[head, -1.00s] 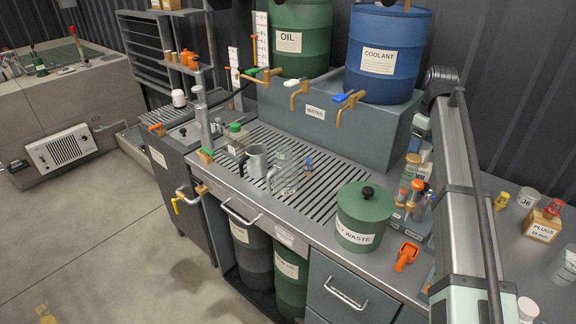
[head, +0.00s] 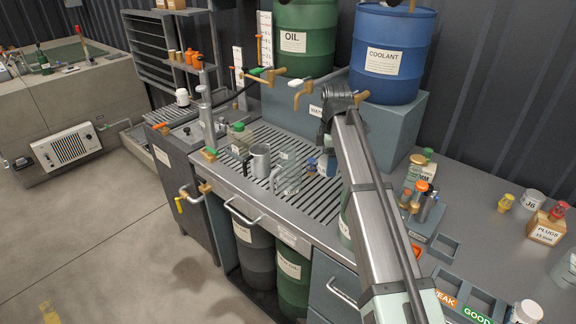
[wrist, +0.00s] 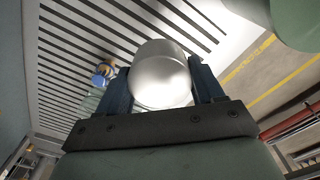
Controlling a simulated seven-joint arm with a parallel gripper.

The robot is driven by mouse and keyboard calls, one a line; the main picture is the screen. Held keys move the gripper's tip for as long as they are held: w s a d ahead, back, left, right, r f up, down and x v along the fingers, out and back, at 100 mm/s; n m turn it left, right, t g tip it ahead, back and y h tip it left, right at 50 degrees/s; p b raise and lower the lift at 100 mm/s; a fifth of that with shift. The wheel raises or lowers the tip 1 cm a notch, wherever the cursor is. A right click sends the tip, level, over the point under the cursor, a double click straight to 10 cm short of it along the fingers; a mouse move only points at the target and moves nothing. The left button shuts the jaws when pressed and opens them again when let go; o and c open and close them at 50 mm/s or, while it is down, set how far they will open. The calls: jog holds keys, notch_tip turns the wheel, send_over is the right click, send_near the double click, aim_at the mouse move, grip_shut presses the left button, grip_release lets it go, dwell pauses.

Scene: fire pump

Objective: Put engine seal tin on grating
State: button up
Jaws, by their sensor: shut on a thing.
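The engine seal tin (wrist: 160,78) appears in the wrist view as a pale silver round tin between my gripper's two dark blue fingers. My gripper (wrist: 162,88) is shut on it. The slotted grating (wrist: 75,45) lies beneath. In the head view my gripper (head: 328,160) is over the right part of the grating (head: 262,137), mostly hidden by my arm. I cannot tell whether the tin touches the slats. A small blue item (wrist: 104,70) stands on the grating beside the left finger.
On the grating stand a grey mug (head: 259,160), a clear jug (head: 290,178) and a green-capped jar (head: 239,138). The green waste bin (wrist: 298,22) is close on the right in the wrist view.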

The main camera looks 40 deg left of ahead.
jog(key=shift+s+a+f, duration=0.15)
jog(key=shift+s+a, duration=0.1)
jog(key=shift+s, duration=0.05)
jog(key=shift+s+f, duration=0.1)
jog(key=shift+f, duration=0.15)
jog(key=shift+a+f, duration=0.1)
jog(key=shift+f, duration=4.6)
jog(key=o, duration=1.1)
jog(key=shift+f, duration=0.1)
notch_tip(320, 180, up, 12)
jog(key=shift+r, duration=0.15)
